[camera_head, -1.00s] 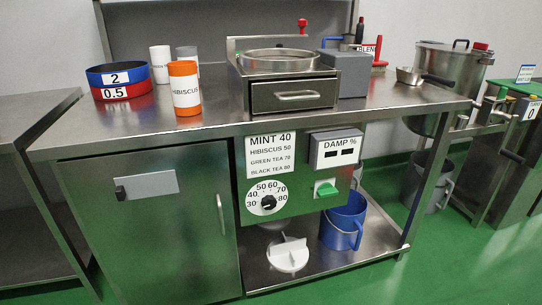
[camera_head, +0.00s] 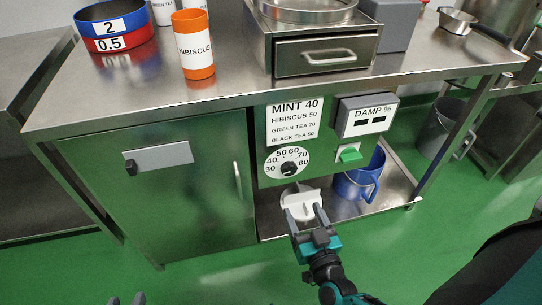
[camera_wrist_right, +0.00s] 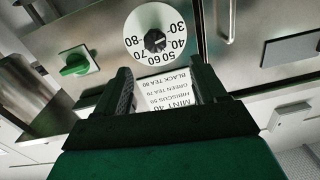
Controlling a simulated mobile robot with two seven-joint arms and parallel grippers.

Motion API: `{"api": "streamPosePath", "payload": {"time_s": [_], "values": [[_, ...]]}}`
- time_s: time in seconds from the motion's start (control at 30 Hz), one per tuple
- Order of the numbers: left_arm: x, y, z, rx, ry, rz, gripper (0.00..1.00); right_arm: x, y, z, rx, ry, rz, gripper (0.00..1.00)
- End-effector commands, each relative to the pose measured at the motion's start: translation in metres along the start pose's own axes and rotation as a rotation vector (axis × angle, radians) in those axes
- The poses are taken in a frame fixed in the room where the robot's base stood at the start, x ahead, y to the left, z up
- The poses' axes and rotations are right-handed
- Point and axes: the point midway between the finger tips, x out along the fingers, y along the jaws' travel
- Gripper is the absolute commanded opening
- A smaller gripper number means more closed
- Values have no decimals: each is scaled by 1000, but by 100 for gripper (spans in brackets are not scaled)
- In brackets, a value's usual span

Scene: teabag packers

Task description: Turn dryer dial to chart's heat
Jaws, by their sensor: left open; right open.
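The round white dryer dial (camera_head: 274,158) with a black knob (camera_head: 288,168) is on the steel cabinet front. The chart (camera_head: 294,120) above reads Mint 40, Hibiscus 50, Green Tea 70, Black Tea 80. My right gripper (camera_head: 305,212) is open and empty, below the dial and apart from it. In the right wrist view the dial (camera_wrist_right: 138,28) appears upside down beyond the open fingers (camera_wrist_right: 163,78), with the chart (camera_wrist_right: 182,88) between them. My left gripper (camera_head: 126,299) shows only its tips at the bottom edge, apart and empty.
An orange canister labelled Hibiscus (camera_head: 194,58) stands on the bench top. Right of the dial are a green switch (camera_head: 349,154) and the damp display (camera_head: 367,116). A white part (camera_head: 299,203) and blue bucket (camera_head: 360,184) sit below. Open floor lies in front.

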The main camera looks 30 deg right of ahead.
Motion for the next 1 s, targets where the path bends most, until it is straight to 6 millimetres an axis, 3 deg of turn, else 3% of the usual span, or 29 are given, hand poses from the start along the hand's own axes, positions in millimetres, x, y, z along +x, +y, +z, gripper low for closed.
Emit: {"api": "streamPosePath", "payload": {"time_s": [0.13, 0.27, 0.7, 1.0], "values": [[-1, 0, 4, 2, -9, 0, 43, 4, 10, 0, -9, 16, 38, 71], [1, -1, 9, 5, -11, 1, 43, 21, 10, 0, -6, 19, 37, 71], [10, 2, 25, 3, -25, 11, 43, 107, 12, -1, -6, 18, 34, 71], [13, 7, 13, -11, 1, 17, 43, 128, 13, -2, -7, 15, 34, 71]]}}
